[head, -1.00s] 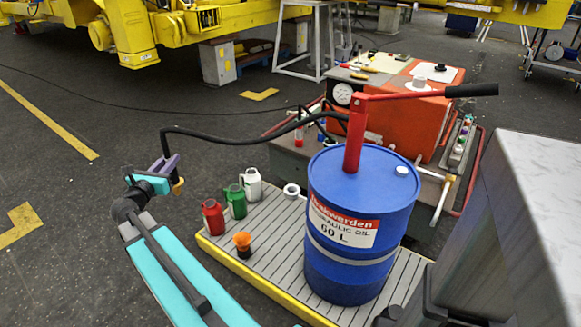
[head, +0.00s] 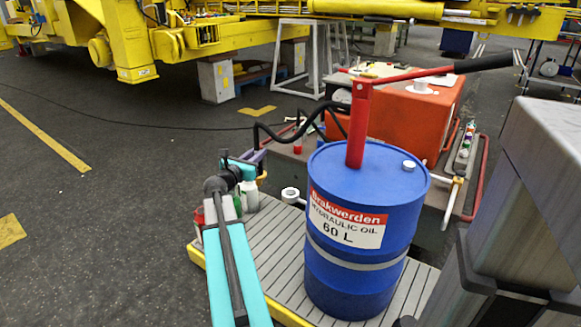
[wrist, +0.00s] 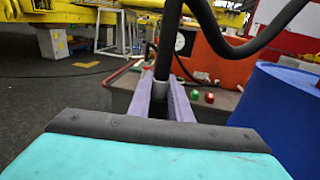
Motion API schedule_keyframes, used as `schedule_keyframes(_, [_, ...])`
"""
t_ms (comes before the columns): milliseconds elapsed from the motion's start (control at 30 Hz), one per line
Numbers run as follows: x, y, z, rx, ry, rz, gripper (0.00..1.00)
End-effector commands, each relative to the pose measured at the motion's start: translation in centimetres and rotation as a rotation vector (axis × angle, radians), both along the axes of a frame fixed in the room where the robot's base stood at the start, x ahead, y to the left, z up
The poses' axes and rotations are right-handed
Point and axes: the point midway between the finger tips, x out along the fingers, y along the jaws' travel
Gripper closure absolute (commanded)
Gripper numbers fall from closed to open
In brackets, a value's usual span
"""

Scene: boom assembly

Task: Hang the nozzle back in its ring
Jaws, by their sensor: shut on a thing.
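My gripper (head: 250,160), with purple fingers, is left of the blue drum, above the slatted platform's far left corner. In the wrist view the fingers (wrist: 163,85) are shut on the nozzle (wrist: 161,84), a grey collar under the black hose (wrist: 171,35). The nozzle's lower end is hidden. In the head view the black hose (head: 285,135) loops from my gripper to the red hand pump (head: 357,125) on the drum (head: 335,275). A white ring (head: 290,195) shows left of the drum, right of and below my gripper, apart from it.
The slatted platform (head: 268,255) has free room in front of the drum's left side. A white bottle (head: 250,195) is partly hidden behind my arm. An orange-red machine (head: 415,120) stands behind the drum. Red and green knobs (wrist: 202,96) show beyond my fingers.

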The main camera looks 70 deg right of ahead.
Motion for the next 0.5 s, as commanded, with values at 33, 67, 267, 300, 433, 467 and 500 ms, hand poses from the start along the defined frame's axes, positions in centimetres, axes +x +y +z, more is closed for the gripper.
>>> schedule_keyframes(33, [-1.7, -1.3, -1.1, -0.003, 0.0, -0.019, 1.0])
schedule_keyframes(67, [-2.5, -1.9, -1.3, -0.004, 0.002, -0.026, 1.0])
schedule_keyframes(267, [-7.6, -5.1, -2.5, -0.01, 0.004, -0.073, 1.0])
schedule_keyframes(300, [-8.3, -5.5, -2.7, -0.011, 0.004, -0.08, 1.0])
schedule_keyframes(433, [-9.9, -6.4, -2.9, -0.012, 0.005, -0.094, 1.0])
schedule_keyframes(467, [-10.2, -6.5, -2.9, -0.013, 0.005, -0.096, 1.0])
schedule_keyframes(500, [-10.4, -6.6, -2.9, -0.013, 0.006, -0.097, 1.0])
